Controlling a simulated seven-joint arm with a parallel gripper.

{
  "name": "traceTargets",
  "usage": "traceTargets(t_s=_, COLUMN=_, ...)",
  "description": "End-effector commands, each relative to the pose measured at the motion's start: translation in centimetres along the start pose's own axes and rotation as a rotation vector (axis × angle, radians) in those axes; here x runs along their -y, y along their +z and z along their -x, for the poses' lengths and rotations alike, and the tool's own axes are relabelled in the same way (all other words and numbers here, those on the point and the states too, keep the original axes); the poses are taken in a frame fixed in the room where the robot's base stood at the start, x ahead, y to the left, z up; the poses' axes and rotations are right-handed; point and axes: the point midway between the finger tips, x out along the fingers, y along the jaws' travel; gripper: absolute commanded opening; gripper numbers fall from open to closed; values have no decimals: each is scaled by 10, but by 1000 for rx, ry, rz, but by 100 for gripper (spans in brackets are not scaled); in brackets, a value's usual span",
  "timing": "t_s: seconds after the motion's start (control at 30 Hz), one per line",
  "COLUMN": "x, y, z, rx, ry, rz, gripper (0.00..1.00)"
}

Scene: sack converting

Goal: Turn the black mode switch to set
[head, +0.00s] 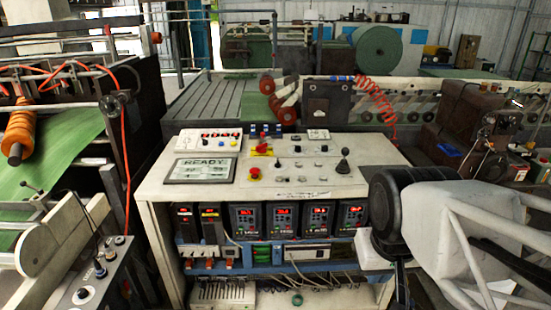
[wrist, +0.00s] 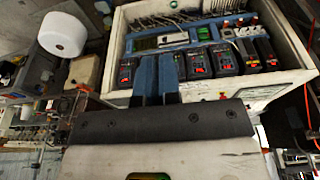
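The console (head: 232,196) has a pale sloping top with several buttons, small knobs and a display reading READY (head: 201,169). Small dark knobs (head: 277,163) sit on the top right of the display, and a black-knobbed lever (head: 344,160) stands farther right. I cannot tell which small control is the black mode switch, or its setting. My gripper (wrist: 158,78) shows two blue fingers close together in the wrist view, with nothing visible held. They point towards the console's front, over its meter row. In the head view my arm is right of the console and the fingertips are not visible.
Red-lit meters (head: 283,217) line the console front above a shelf of wiring. A red mushroom button (head: 254,173) stands on the top. Machinery with green sheet (head: 60,160) is at left, and a red coiled hose (head: 377,97) hangs behind. Space above the console top is mostly free.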

Motion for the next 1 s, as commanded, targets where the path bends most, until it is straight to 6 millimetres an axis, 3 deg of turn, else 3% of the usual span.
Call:
traceTargets(t_s=0.03, x=0, y=0, z=0, rx=0, ry=0, rz=0, gripper=12)
traceTargets(t_s=0.2, x=1, y=-8, z=2, rx=2, ry=0, rz=0, gripper=36)
traceTargets(t_s=0.47, x=4, y=-46, z=10, rx=18, ry=-2, rz=2, gripper=36)
traceTargets(t_s=1.0, x=19, y=-177, z=19, rx=61, ry=-8, rz=5, gripper=36)
